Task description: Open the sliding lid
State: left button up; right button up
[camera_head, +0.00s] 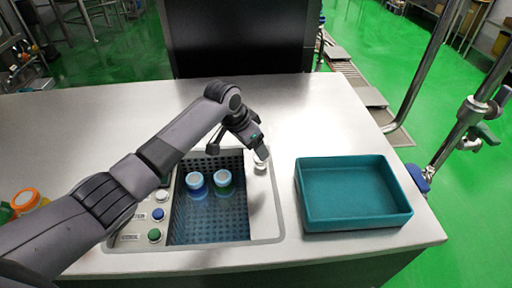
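A sunken machine basin is set in the counter, with a dark perforated interior (180,222) that is open to view. A plain grey panel (264,205), which looks like the sliding lid, lies along the basin's right side. A small pale knob (261,166) stands at the panel's upper end. My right gripper is out of view.
A teal tray (352,222), empty, sits on the counter to the right. Blue (157,214) and green (154,235) buttons are left of the basin. Orange-capped containers (27,199) stand at the far left. The counter (300,110) behind is clear.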

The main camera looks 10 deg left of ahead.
pick_arm(q)
jog(key=shift+v, duration=1.05)
